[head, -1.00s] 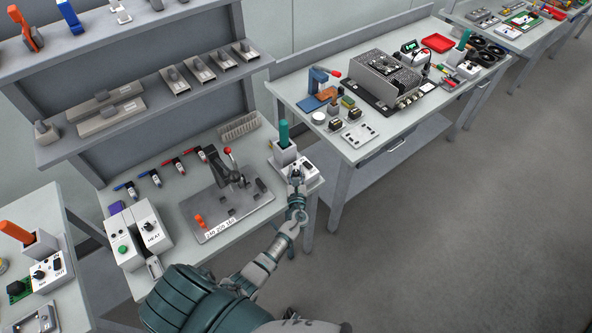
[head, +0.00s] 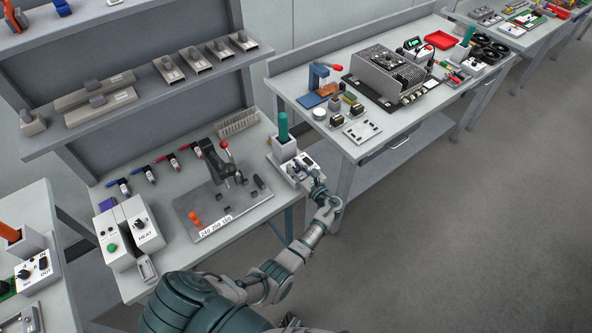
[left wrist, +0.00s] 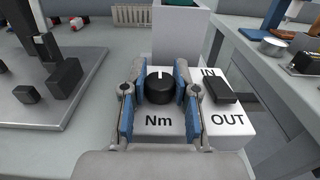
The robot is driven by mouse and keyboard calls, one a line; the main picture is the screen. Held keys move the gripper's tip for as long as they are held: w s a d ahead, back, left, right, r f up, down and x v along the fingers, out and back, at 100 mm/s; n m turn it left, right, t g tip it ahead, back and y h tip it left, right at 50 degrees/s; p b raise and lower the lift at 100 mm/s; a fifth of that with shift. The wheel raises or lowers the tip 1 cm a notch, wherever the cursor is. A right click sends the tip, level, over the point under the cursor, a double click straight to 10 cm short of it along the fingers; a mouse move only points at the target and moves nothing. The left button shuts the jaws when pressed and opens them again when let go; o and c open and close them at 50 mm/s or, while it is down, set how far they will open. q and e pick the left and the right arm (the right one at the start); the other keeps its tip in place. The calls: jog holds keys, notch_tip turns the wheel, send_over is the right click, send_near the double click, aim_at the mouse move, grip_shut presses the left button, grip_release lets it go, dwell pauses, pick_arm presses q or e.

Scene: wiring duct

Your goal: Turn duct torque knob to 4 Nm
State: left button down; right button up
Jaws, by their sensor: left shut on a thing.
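The black torque knob (left wrist: 159,88) sits on a white box (left wrist: 163,137) marked "Nm". Its white pointer line faces the far side of the box in the left wrist view. My left gripper (left wrist: 159,100) is shut on the knob, one blue-padded finger on each side. In the head view my left gripper (head: 313,180) is at the white box (head: 283,172) on the right end of the bench; there the knob is too small to make out. My right gripper is not in view.
A black switch (left wrist: 218,91) sits between IN and OUT, right of the knob. A green-handled tool (head: 283,127) stands in a holder behind the box. A grey plate (head: 215,212) with a red-knobbed clamp lies to the left. A gap separates the neighbouring table (head: 349,157).

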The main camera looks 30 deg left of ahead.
pick_arm(q)
jog(key=shift+r, duration=0.1)
dwell(0.3)
jog(key=c, duration=0.9)
grip_release()
jog(key=shift+o, duration=0.2)
jog(key=shift+d, duration=0.1)
jog(key=v, duration=1.2)
jog(key=shift+w, duration=0.15)
